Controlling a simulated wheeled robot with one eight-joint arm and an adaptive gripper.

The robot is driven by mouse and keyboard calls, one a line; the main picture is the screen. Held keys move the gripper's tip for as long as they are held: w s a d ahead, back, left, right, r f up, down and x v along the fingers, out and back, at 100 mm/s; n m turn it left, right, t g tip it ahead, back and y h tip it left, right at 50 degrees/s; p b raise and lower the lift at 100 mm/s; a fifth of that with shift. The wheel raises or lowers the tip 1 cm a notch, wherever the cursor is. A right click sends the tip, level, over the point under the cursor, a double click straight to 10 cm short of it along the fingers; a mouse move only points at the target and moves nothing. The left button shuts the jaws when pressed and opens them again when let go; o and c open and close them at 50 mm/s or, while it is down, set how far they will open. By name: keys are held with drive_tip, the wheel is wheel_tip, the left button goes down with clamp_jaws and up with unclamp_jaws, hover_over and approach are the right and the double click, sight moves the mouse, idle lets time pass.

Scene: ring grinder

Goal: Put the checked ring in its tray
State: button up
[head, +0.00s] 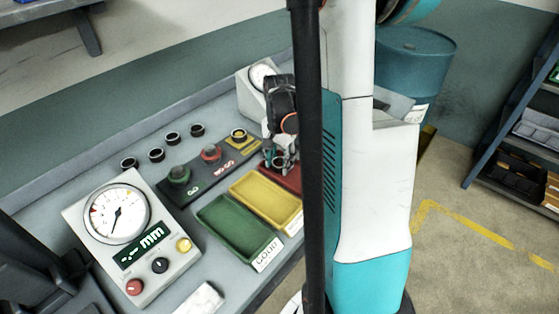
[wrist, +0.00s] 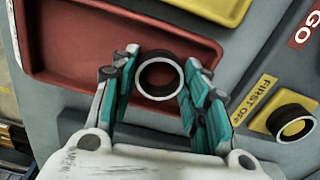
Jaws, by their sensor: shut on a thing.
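My gripper (wrist: 165,82) is shut on a ring (wrist: 160,95) with a dark wall and a pale rim, held between its teal fingers. In the wrist view, the ring appears over the red tray (wrist: 85,40), near one edge; its height above the tray floor is unclear. In the head view, my gripper (head: 279,160) is at the red tray (head: 290,182), which is partly hidden by my arm. The yellow tray (head: 265,200) and the green tray (head: 236,228), labelled GOOD, stand beside it and look empty.
A dial gauge box (head: 140,235) with an mm display stands at front left, another gauge (head: 262,76) behind my gripper. A grey panel (head: 200,180) carries green and red knobs. A FIRST OFF ring (wrist: 292,122) sits on a yellow pad. Several rings (head: 157,154) stand along the bench back.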

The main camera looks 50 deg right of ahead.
drive_tip(key=o, duration=0.9)
drive_tip(key=shift+f, duration=0.1)
drive_tip(key=shift+o, duration=0.2)
wheel_tip(320, 180, up, 12)
drive_tip(key=p, duration=0.4)
